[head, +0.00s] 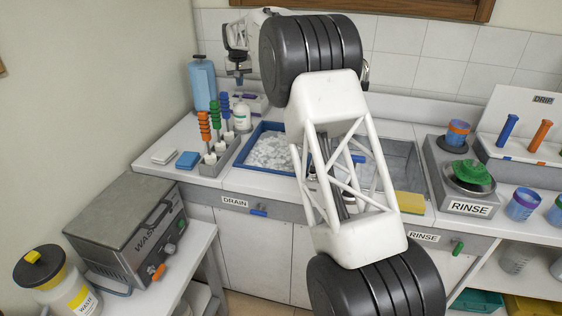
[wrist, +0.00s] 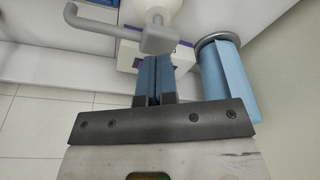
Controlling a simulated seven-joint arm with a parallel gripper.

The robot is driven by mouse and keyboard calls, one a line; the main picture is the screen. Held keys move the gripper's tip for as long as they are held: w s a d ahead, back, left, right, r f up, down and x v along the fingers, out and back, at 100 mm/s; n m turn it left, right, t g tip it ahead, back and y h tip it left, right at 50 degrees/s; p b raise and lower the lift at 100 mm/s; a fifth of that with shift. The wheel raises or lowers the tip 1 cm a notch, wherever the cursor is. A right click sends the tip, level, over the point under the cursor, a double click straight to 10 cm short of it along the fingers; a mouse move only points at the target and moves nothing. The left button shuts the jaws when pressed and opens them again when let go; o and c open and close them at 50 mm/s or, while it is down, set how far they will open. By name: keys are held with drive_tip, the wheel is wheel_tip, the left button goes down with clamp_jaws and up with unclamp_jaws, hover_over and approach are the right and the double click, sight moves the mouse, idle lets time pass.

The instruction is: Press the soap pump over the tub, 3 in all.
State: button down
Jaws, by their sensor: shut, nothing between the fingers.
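The soap pump (head: 242,116) is a white bottle that stands at the back left corner of the blue-rimmed tub (head: 236,163), which holds white foam. In the wrist view the grey pump head (wrist: 158,38) shows with its spout toward the left. My gripper (head: 239,82) is above the bottle, pointing down. In the wrist view my gripper (wrist: 154,62) has its blue fingers together and empty, with the tips close to the pump head. I cannot tell whether they touch it.
Brushes with orange, green and blue bristles (head: 215,118) stand in a rack left of the tub. A blue roll (head: 201,85) stands behind them. A second basin (head: 398,160) lies to the right. A blue and a white sponge (head: 165,155) lie on the left counter.

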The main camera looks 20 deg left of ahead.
sight(240, 90)
drive_tip(key=shift+f, duration=1.6)
drive_tip(key=shift+r, duration=1.65)
drive_tip(key=shift+f, duration=1.5)
drive_tip(key=shift+r, duration=1.6)
drive_tip(key=shift+r, duration=3)
